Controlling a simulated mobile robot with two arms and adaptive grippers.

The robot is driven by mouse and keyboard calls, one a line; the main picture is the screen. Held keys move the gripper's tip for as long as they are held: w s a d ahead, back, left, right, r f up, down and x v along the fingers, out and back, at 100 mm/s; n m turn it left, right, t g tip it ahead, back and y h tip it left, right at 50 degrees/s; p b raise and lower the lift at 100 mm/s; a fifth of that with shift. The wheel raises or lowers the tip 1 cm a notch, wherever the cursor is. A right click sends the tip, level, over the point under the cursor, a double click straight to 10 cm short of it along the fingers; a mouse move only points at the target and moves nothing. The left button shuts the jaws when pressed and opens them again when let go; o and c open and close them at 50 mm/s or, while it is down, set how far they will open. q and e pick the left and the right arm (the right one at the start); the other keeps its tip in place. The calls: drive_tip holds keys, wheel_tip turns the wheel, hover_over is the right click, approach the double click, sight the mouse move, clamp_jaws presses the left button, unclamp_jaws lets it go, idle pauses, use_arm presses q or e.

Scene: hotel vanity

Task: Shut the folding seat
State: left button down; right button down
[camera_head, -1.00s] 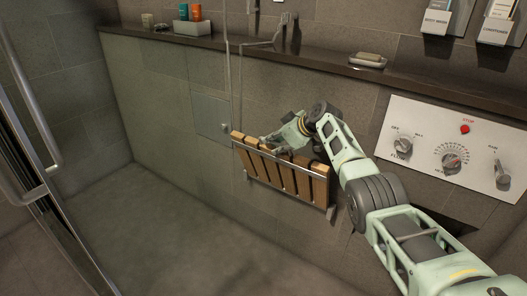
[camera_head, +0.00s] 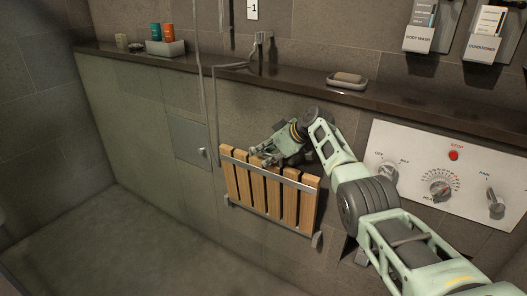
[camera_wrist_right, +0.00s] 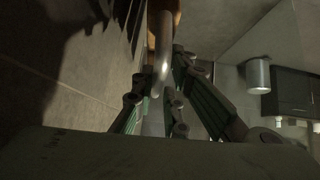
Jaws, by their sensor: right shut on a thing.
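The folding seat (camera_head: 257,190) has several wooden slats joined by metal bars. In the head view it hangs on the tiled wall below the ledge, tilted steeply up, with its slats nearly upright. My right gripper (camera_head: 266,157) is at its upper edge, near the upper metal bar. In the right wrist view the metal bar (camera_wrist_right: 162,45) runs down between the fingers of my right gripper (camera_wrist_right: 158,98), with a wooden slat end at the top. The gripper is shut on the seat's bar. The exact contact is dark and partly hidden. My left gripper is out of view.
A dark ledge (camera_head: 290,88) runs above the seat, with a soap dish (camera_head: 347,81) and a box of bottles (camera_head: 165,47). A control panel (camera_head: 440,180) is on the wall at right. A hose (camera_head: 214,100) hangs just left of the seat. The floor at left is clear.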

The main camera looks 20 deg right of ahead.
drive_tip(key=c, duration=1.8)
unclamp_jaws()
drive_tip(key=shift+d, duration=0.15)
drive_tip(key=shift+c, duration=0.2)
drive_tip(key=v, duration=1.2)
